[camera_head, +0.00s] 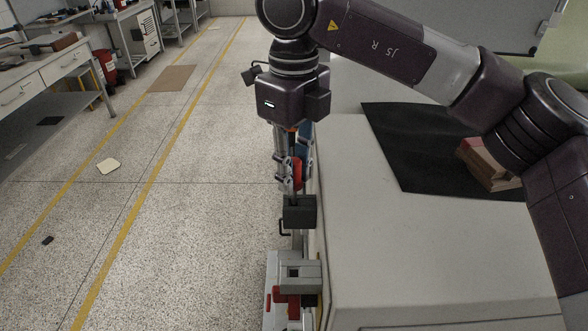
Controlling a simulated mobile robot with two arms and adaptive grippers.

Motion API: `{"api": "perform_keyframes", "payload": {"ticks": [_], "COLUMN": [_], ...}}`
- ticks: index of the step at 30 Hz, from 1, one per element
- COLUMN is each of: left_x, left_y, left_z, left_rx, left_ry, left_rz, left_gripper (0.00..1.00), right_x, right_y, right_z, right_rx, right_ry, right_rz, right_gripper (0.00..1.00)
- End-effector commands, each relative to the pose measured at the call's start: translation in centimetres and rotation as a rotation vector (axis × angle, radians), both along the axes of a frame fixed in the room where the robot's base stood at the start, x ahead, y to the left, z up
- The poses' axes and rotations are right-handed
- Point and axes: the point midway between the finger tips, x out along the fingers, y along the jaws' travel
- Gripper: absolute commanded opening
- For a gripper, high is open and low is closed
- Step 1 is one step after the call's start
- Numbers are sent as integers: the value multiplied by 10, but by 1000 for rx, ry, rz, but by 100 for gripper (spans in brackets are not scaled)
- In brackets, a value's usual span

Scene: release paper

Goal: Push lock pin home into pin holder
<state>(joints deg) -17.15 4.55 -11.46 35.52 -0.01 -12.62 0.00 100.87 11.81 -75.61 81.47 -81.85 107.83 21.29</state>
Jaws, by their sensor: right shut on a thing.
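My right gripper (291,183) points down beside the left edge of the pale cabinet. Its silver fingers are shut around a small part with red on it (298,170), which looks like the lock pin; its lower end is hard to make out. A black block (300,212) sits right below the fingertips, and I cannot tell whether they touch. Farther down, a grey bracket with a square opening (293,273) and a red piece (289,294) is fixed at the cabinet's side; it may be the pin holder. My left gripper is not in view.
The pale cabinet top (400,245) fills the right side, with a black mat (415,150) and a reddish-brown block (488,165) on it. Open speckled floor (200,230) lies to the left. A workbench (45,70) stands at the upper left.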

Motion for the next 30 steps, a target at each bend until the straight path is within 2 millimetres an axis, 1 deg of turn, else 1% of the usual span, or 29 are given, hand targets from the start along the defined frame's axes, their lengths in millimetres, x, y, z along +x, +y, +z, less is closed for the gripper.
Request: {"api": "perform_keyframes", "payload": {"ticks": [30], "left_x": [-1], "left_y": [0], "left_z": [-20], "left_rx": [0], "left_ry": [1], "left_rz": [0], "left_gripper": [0], "right_x": [0], "right_y": [0], "right_z": [-27], "right_rx": [0], "right_ry": [0], "right_rz": [0], "right_gripper": [0]}}
